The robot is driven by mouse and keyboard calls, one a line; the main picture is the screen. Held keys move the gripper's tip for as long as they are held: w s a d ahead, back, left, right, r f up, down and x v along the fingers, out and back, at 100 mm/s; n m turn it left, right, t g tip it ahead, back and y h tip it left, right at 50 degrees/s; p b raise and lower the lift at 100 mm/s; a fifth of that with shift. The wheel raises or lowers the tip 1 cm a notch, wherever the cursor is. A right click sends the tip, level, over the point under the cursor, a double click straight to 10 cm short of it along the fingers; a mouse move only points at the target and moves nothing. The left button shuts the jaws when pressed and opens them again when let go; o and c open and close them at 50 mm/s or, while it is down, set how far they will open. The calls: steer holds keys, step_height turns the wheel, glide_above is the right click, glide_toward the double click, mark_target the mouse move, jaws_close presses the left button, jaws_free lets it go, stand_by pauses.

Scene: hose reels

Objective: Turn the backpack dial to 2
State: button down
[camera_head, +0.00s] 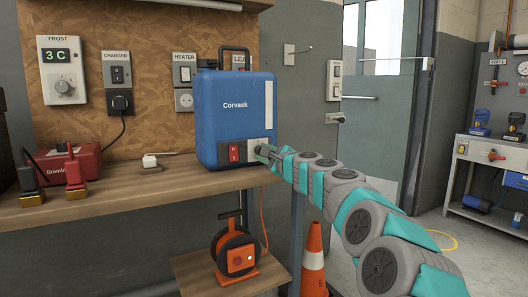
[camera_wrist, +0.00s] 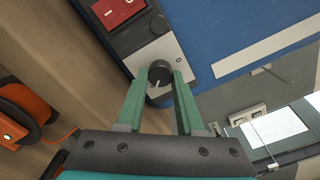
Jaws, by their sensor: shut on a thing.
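The blue backpack unit (camera_head: 235,105), labelled Corvask, stands upright on the wooden bench; part of its blue face also shows in the wrist view (camera_wrist: 225,40). Its dial (camera_wrist: 160,73) is a dark round knob with a pale pointer line, on a light plate low on the unit, beside a red switch (camera_head: 234,153). My gripper (camera_wrist: 163,78) reaches the dial from the right, its two green fingers one on each side of the knob and shut on it. In the head view my gripper (camera_head: 262,151) hides most of the dial. The dial's numbers are too small to read.
An orange hose reel (camera_head: 235,253) sits on a lower shelf below the bench. A traffic cone (camera_head: 314,262) stands right of it, under my arm. A red case (camera_head: 72,163) and a small white item (camera_head: 150,160) lie on the bench to the left.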

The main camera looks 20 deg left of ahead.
steer(key=shift+f, duration=0.1)
stand_by(0.3)
steer(key=c, duration=0.5)
jaws_free()
steer(key=shift+c, duration=0.2)
steer(key=shift+d, duration=0.1)
steer(key=b+v, duration=0.2)
steer(key=v, duration=0.5)
steer(key=shift+s+d, duration=0.2)
steer(key=shift+s, duration=0.05)
